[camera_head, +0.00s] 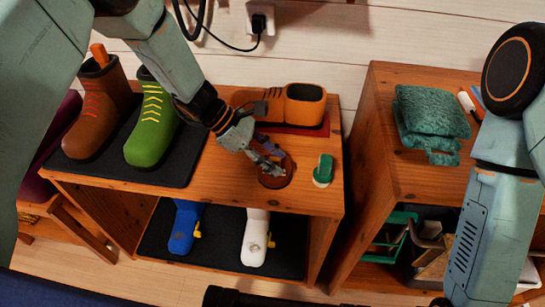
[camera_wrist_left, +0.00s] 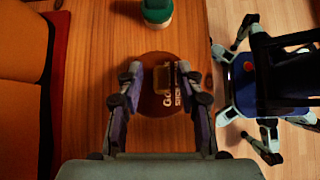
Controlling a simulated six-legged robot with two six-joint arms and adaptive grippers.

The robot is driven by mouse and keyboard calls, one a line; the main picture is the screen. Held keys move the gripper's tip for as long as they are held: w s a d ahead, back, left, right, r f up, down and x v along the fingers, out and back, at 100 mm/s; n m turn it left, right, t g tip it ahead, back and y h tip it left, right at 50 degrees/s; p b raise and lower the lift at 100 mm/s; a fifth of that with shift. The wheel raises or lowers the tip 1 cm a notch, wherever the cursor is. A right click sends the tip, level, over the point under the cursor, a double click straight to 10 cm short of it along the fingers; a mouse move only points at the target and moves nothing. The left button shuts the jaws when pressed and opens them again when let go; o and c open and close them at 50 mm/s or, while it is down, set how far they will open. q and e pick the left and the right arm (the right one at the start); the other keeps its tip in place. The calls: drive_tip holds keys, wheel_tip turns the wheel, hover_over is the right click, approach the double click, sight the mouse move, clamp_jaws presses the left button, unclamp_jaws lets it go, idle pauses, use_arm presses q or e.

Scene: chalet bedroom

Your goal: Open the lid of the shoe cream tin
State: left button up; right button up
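The shoe cream tin (camera_head: 271,183) is a round, dark reddish-brown disc lying flat on top of the wooden shoe bench. In the left wrist view the tin (camera_wrist_left: 160,103) has pale lettering and a small tan raised piece (camera_wrist_left: 163,76) on its top. My left gripper (camera_head: 273,166) points down over the tin. In the left wrist view the left gripper (camera_wrist_left: 164,78) is open, with one finger on each side of the raised piece. I cannot tell whether the fingers touch the tin. The lid looks closed.
A green-topped brush (camera_head: 323,171) stands right of the tin. An orange shoe (camera_head: 290,103) lies behind it on a red base. Brown and green boots (camera_head: 152,120) stand on a dark mat at left. Folded teal cloths (camera_head: 430,115) lie on the right cabinet.

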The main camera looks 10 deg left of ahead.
use_arm(q)
drive_tip(key=shift+s+a+r, duration=0.1)
drive_tip(key=c, duration=0.4)
clamp_jaws()
